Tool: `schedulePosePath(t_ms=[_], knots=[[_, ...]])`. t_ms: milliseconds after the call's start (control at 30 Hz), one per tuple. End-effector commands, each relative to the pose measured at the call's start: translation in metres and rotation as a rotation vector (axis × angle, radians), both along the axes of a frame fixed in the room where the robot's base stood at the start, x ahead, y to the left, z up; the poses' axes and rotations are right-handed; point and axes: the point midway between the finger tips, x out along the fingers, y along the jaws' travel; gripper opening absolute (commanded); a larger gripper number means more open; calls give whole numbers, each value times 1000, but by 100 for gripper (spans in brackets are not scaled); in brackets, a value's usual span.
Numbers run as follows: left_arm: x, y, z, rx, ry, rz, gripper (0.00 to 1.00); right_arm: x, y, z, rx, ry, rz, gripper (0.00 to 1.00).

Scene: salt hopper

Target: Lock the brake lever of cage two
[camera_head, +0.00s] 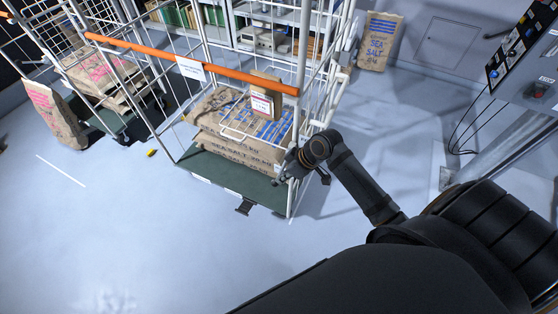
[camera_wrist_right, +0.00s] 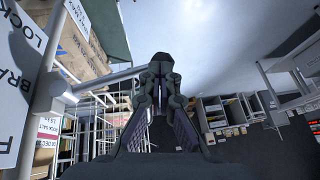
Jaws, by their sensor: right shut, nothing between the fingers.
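A white wire cage (camera_head: 305,95) with an orange bar (camera_head: 200,65) stands in the middle of the head view, on a dark green base (camera_head: 215,172). I cannot read a cage number on it. A small black pedal-like lever (camera_head: 244,207) sticks out at the base's front edge; whether it is up or down is unclear. My right gripper (camera_head: 284,176) is beside the cage's front right corner post, right of and above the lever. It is shut and empty. It also shows in the right wrist view (camera_wrist_right: 168,65). My left gripper is not in view.
Salt sacks (camera_head: 215,140) lie on the cage base. A second cage (camera_head: 60,40) with sacks stands at the left. A sack (camera_head: 380,42) leans at the back wall, and a control panel (camera_head: 525,60) stands at the right. The front floor is clear. A sign reading LOCK BRAKE (camera_wrist_right: 20,70) hangs close in the wrist view.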

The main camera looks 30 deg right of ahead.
Motion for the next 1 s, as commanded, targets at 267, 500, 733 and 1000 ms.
schedulePosePath(t_ms=[267, 500, 733, 1000], knots=[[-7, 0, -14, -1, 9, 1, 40, -1, -7, -24, -148, -118, -2, 0], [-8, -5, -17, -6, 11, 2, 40, 1, -10, -34, -161, -125, -1, 0], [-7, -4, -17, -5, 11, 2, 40, 2, -11, -38, -159, -124, -1, 0], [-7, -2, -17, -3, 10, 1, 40, 1, -11, -39, -158, -121, -1, 0]])
